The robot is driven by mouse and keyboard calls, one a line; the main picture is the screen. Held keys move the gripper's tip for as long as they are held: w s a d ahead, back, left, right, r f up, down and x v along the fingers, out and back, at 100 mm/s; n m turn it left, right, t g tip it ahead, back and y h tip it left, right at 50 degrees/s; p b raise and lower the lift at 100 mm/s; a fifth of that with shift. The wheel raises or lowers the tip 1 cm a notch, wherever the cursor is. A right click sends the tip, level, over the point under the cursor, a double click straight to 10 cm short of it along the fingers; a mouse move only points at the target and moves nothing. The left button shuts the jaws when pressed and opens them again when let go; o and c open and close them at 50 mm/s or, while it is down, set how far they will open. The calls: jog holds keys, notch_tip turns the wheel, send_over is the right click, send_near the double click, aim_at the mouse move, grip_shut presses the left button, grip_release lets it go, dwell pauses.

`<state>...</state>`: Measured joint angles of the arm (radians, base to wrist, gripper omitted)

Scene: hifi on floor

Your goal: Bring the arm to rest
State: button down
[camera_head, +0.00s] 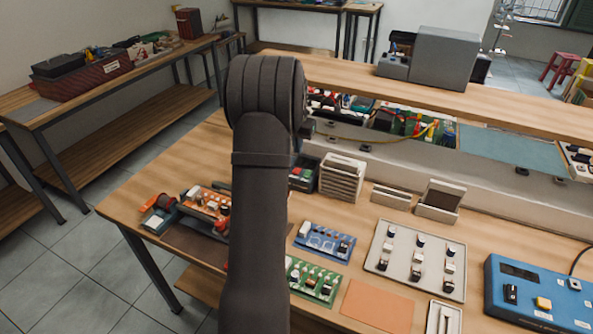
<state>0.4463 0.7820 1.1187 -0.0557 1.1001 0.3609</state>
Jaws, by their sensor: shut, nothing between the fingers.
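My dark arm (262,190) rises through the middle of the head view, over the front of the wooden workbench (130,205). Its rounded joint (264,90) is at the top, in front of the bench's raised shelf. My gripper does not show; the arm hides what lies behind it. I cannot tell from this view whether the arm touches anything.
On the bench are a red-and-blue fixture (160,213), a blue board (325,242), a green board (312,280), a slotted rack (342,177), a grey tray (385,270), an orange mat (377,306) and a blue test box (535,318). Floor (60,270) is clear at left.

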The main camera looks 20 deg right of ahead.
jog(key=shift+r, duration=0.2)
notch_tip(320, 180, down, 7)
jog(key=shift+f, duration=0.1)
dwell(0.6)
jog(key=shift+r, duration=0.2)
jog(key=shift+r, duration=4.15)
jog(key=s+a+r+m, duration=0.6)
jog(key=s+r+m, duration=0.3)
jog(key=m, duration=0.3)
jog(key=shift+a+r+g+y, duration=0.3)
jog(key=shift+a+g+y, duration=0.1)
jog(key=shift+s, duration=0.1)
